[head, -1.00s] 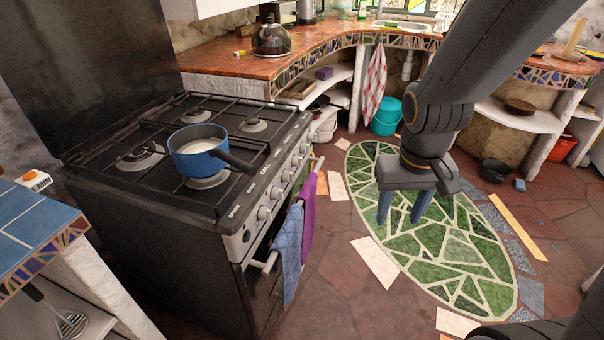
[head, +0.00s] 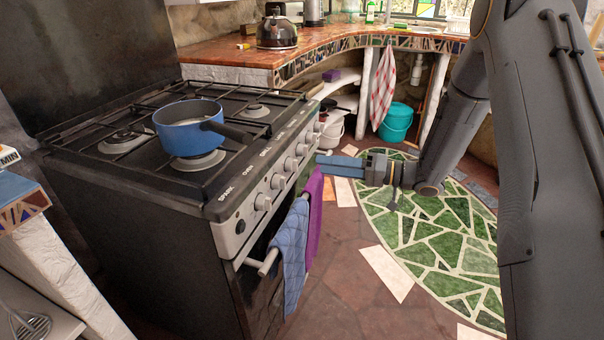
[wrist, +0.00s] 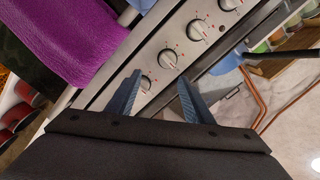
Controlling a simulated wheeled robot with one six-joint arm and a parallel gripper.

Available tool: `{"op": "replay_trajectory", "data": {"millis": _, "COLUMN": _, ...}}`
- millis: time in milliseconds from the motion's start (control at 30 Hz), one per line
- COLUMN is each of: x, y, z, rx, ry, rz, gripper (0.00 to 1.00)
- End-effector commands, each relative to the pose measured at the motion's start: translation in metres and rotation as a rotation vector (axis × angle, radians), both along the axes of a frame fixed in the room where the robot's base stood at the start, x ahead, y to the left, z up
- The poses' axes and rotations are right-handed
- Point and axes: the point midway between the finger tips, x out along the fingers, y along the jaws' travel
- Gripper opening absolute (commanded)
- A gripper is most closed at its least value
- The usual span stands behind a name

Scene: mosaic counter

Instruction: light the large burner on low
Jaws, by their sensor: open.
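The black stove (head: 120,195) stands at left with a row of silver knobs (head: 277,181) on its sloping front panel. Labels including SPARK, OVEN and GRILL run above them. A blue pot (head: 190,127) sits on the front burner (head: 200,160); no flame shows. I cannot tell which burner is the large one. My gripper (head: 325,165) is open and empty, pointing at the panel's right half, close to it.
A blue towel (head: 289,250) and a purple towel (head: 313,208) hang on the oven rail below the knobs. The pot's dark handle (head: 228,132) reaches toward the panel. A kettle (head: 277,32) stands on the counter behind. The floor before the stove is clear.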

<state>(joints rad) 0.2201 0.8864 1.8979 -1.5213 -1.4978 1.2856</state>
Motion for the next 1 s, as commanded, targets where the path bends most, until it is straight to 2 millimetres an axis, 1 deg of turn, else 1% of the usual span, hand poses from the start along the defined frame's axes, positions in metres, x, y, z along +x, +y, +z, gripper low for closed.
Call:
{"op": "replay_trajectory", "data": {"millis": 33, "x": -0.004, "y": -0.001, "z": -0.004, "rx": 0.027, "ry": 0.015, "rz": 0.029, "gripper": 0.47}}
{"op": "replay_trajectory", "data": {"millis": 167, "x": -0.011, "y": 0.004, "z": -0.004, "rx": 0.063, "ry": 0.038, "rz": 0.069, "gripper": 0.47}}
{"op": "replay_trajectory", "data": {"millis": 267, "x": -0.01, "y": 0.015, "z": -0.003, "rx": 0.066, "ry": 0.039, "rz": 0.073, "gripper": 0.47}}
{"op": "replay_trajectory", "data": {"millis": 500, "x": -0.002, "y": 0.052, "z": -0.003, "rx": 0.064, "ry": 0.037, "rz": 0.071, "gripper": 0.47}}
{"op": "replay_trajectory", "data": {"millis": 633, "x": 0.002, "y": 0.066, "z": -0.003, "rx": 0.063, "ry": 0.036, "rz": 0.07, "gripper": 0.47}}
{"op": "replay_trajectory", "data": {"millis": 800, "x": 0.005, "y": 0.075, "z": -0.003, "rx": 0.063, "ry": 0.036, "rz": 0.068, "gripper": 0.47}}
{"op": "replay_trajectory", "data": {"millis": 1000, "x": 0.005, "y": 0.076, "z": -0.003, "rx": 0.062, "ry": 0.036, "rz": 0.067, "gripper": 0.47}}
